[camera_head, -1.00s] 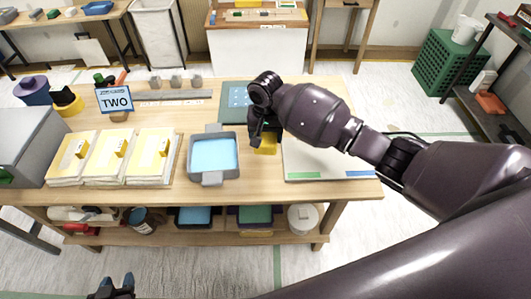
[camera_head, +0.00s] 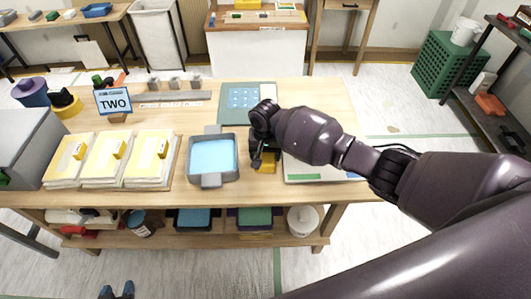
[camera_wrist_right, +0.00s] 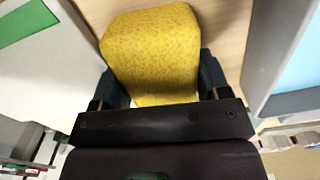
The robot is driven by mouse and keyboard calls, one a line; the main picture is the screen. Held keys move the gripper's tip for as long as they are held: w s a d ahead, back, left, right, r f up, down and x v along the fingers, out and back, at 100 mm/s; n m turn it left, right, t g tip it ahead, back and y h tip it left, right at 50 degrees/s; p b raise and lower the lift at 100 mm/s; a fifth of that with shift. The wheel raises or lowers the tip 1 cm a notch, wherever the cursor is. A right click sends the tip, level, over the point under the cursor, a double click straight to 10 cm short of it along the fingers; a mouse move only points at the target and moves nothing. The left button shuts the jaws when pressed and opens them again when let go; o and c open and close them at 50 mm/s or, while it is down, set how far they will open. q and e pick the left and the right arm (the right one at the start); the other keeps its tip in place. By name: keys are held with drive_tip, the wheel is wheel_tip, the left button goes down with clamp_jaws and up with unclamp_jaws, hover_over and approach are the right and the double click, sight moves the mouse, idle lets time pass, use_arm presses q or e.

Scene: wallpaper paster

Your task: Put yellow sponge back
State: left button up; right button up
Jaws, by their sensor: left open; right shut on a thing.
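The yellow sponge (camera_head: 266,167) is in my right gripper (camera_head: 262,160), between the grey tray with blue liquid (camera_head: 231,176) and the white board (camera_head: 312,178). In the right wrist view the sponge (camera_wrist_right: 152,48) fills the space between the dark fingers of my right gripper (camera_wrist_right: 158,92), with wood tabletop behind it. I cannot tell whether the sponge touches the table. My left gripper (camera_head: 117,290) is low at the bottom edge of the head view, in front of the table, with its two fingertips apart and nothing between them.
Stacks of yellow-topped sheets (camera_head: 150,160) and a "TWO" sign (camera_head: 114,101) stand to the left. A teal mat (camera_head: 235,98) lies behind. The lower shelf holds containers, including a white bucket (camera_head: 302,222). Bare wood runs along the table's front edge.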

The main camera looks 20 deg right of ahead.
drive_tip(key=shift+f, duration=0.15)
drive_tip(key=o, duration=0.9)
drive_tip(key=shift+o, duration=0.2)
